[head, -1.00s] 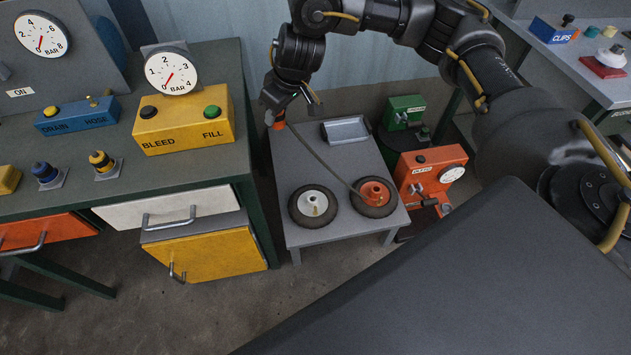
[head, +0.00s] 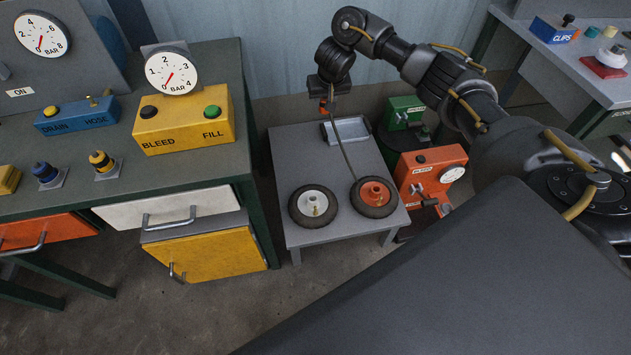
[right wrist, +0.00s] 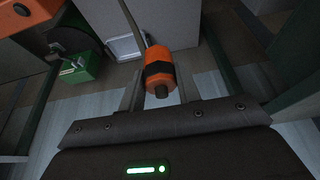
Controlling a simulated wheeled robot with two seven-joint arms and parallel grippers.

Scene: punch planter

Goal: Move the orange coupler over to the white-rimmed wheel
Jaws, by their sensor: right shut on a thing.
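The orange coupler (head: 323,106) shows small below my right gripper (head: 330,90) in the head view. In the right wrist view the coupler (right wrist: 158,54) is orange with a dark band, and my right gripper (right wrist: 158,84) is shut on it. A thin dark hose (head: 343,145) runs from the coupler down to the orange-rimmed wheel (head: 374,190). The white-rimmed wheel (head: 313,203) lies flat on the low grey table, left of the orange-rimmed one. The coupler is above the table's far end, apart from both wheels. My left gripper is not in view.
The grey table (head: 300,155) holds a metal tray (head: 351,130) at its far end. A green device (head: 404,112) and an orange device (head: 430,172) stand to its right. A bench with a yellow BLEED/FILL box (head: 183,120) stands left. The table's middle is clear.

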